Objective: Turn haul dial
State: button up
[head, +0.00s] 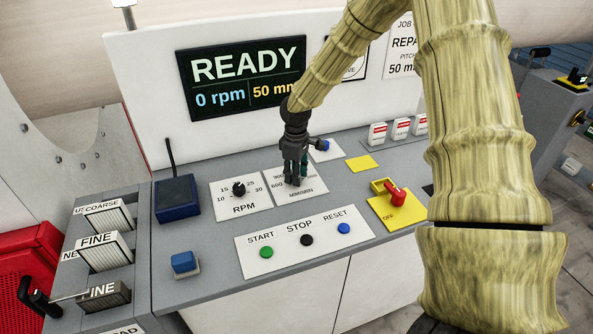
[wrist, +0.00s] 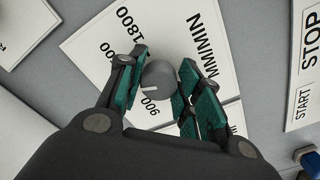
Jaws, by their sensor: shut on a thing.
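The haul dial is a grey round knob (wrist: 159,77) on a white plate marked MM/MIN (wrist: 88,50). In the wrist view it sits between the two green-padded fingers of my gripper (wrist: 160,88), which is shut on it. A white pointer line on the knob points towards the left in that view, near the 900 mark. In the head view my gripper (head: 295,178) reaches down onto the MM/MIN plate (head: 313,187) and hides the knob. The display (head: 241,78) reads READY, 0 rpm and 50 mm, its right end partly hidden by my arm.
The black RPM dial (head: 238,188) is just left. In front are the green START (head: 266,252), black STOP (head: 307,240) and blue RESET (head: 344,228) buttons. A red switch (head: 395,196) on a yellow plate stands right. A blue box with an antenna (head: 177,197) stands left.

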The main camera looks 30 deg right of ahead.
jog(key=shift+n+p, duration=0.6)
jog(key=shift+n, duration=1.3)
jog(key=o, duration=1)
jog(key=shift+w+f, duration=0.1)
jog(key=shift+w, duration=0.05)
notch_tip(320, 180, up, 12)
jog(key=shift+r, duration=0.1)
jog(key=shift+d, duration=0.1)
